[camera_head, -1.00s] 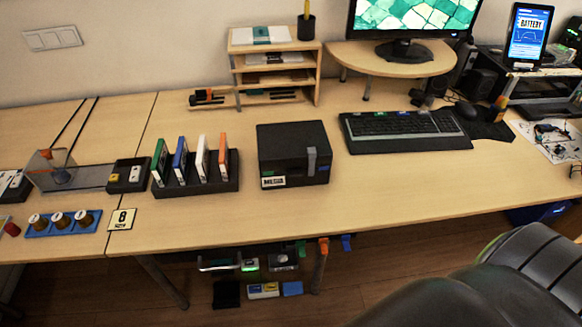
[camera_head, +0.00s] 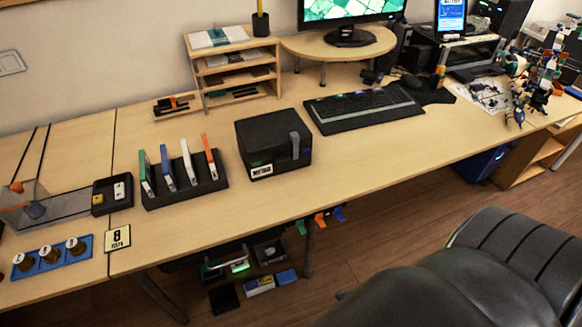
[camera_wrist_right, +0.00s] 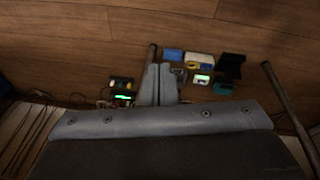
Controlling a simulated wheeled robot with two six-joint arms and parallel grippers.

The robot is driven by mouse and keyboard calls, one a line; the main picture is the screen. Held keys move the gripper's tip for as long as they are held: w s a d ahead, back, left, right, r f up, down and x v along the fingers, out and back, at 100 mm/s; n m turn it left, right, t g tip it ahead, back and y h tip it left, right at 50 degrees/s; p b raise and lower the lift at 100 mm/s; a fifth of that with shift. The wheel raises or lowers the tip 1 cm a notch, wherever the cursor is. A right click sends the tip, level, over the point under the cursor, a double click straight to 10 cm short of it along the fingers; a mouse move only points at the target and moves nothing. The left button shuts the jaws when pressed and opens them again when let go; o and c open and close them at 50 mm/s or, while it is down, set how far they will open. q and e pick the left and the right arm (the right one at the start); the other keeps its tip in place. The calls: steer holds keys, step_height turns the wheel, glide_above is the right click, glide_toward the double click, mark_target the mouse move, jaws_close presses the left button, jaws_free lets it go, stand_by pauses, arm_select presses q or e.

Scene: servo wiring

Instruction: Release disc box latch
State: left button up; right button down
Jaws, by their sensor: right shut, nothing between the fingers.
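The disc box (camera_head: 262,150) is a black, closed box on the desk in the head view, with a white label on its front. A grey latch (camera_head: 295,145) lies over its front right edge and looks fastened down. My right gripper (camera_wrist_right: 163,70) shows in the right wrist view, with its two grey fingers together and nothing between them. It points at the floor and is away from the disc box, which that view does not show. Neither gripper is in the head view, and my left gripper is not seen.
A rack with several upright disc cases (camera_head: 186,183) stands left of the box. A keyboard (camera_head: 362,107) lies to its right. A black chair (camera_head: 470,265) stands in front of the desk. Small boxes (camera_head: 258,286) lie on the floor below. The desk in front of the box is clear.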

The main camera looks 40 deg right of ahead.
steer(key=w+d+r+n+t+h, duration=0.15)
steer(key=w+r, duration=0.25)
steer(key=r, duration=0.4)
steer(key=w+d+r+n+t+h, duration=0.1)
steer(key=w+d+r+t+h, duration=0.15)
steer(key=w+r, duration=0.45)
steer(key=w+d+r+n+t+h, duration=0.1)
steer(key=w+d+r+t, duration=0.15)
steer(key=r, duration=0.75)
steer(key=w+a+r+n+t+y, duration=0.1)
steer(key=w+r+n+t+y, duration=0.2)
steer(key=w+n, duration=0.4)
steer(key=w+a+r+n+t+y, duration=0.1)
steer(key=w+r+n+t+y, duration=0.3)
steer(key=n, duration=0.5)
steer(key=shift+w+r+t+y+p, duration=0.35)
steer(key=shift+w+t+y, duration=0.25)
steer(key=shift+w+t, duration=0.65)
steer(key=shift+w, duration=0.15)
